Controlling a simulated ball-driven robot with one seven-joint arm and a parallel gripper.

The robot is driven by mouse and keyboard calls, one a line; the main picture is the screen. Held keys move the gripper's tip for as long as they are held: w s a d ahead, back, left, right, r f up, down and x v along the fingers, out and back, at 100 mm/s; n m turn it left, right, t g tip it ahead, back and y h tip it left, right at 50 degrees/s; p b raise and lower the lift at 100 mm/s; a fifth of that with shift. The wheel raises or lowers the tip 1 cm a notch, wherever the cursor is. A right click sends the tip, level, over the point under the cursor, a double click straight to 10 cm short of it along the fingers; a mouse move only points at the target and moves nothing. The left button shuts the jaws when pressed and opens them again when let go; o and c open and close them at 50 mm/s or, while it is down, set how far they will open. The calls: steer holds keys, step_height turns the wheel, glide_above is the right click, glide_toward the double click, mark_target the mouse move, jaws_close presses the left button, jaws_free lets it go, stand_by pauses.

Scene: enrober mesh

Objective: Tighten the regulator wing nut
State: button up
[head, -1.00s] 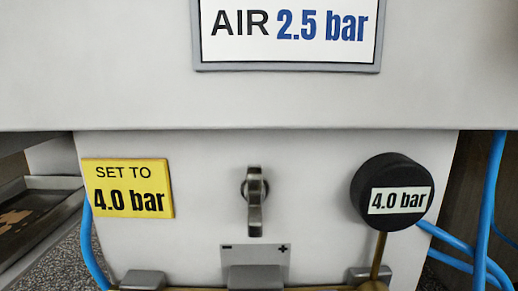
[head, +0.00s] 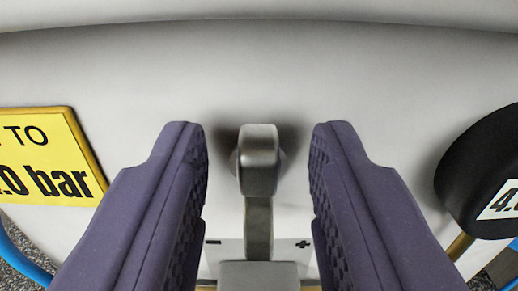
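The regulator wing nut (head: 258,165) is a grey metal piece in the middle of the head view, standing out from a pale panel. Its wings run roughly up and down, one above the other. My gripper (head: 258,155) has two purple, ridged fingers, one on each side of the wing nut. The fingers are open, with a clear gap between each of them and the metal. The lower end of the wing nut meets a grey block in the picture, and I cannot tell whether they touch.
A yellow sign (head: 45,155) reading "bar" is at the left, partly cut off. A black round gauge (head: 485,165) stands at the right edge. A small plate (head: 227,250) with minus and plus marks sits below. Blue hose (head: 18,255) shows at lower left. The panel above is bare.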

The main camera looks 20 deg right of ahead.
jaws_close()
steer(key=m, duration=0.3)
steer(key=d+m, duration=0.1)
steer(key=m, duration=0.5)
steer(key=shift+s+d+f, duration=0.15)
steer(key=shift+s+f, duration=0.1)
steer(key=shift+f, duration=0.15)
steer(key=m, duration=0.2)
steer(key=m+b, duration=0.1)
steer(key=m, duration=0.1)
steer(key=shift+d+f+m, duration=0.2)
steer(key=shift+f+m, duration=0.2)
steer(key=shift+f+m+b, duration=0.15)
steer(key=shift+m+b, duration=0.25)
steer(key=shift+m, duration=0.65)
steer(key=shift+f+m+b, duration=0.1)
steer(key=shift+m+b, duration=0.25)
steer(key=shift+m, duration=0.7)
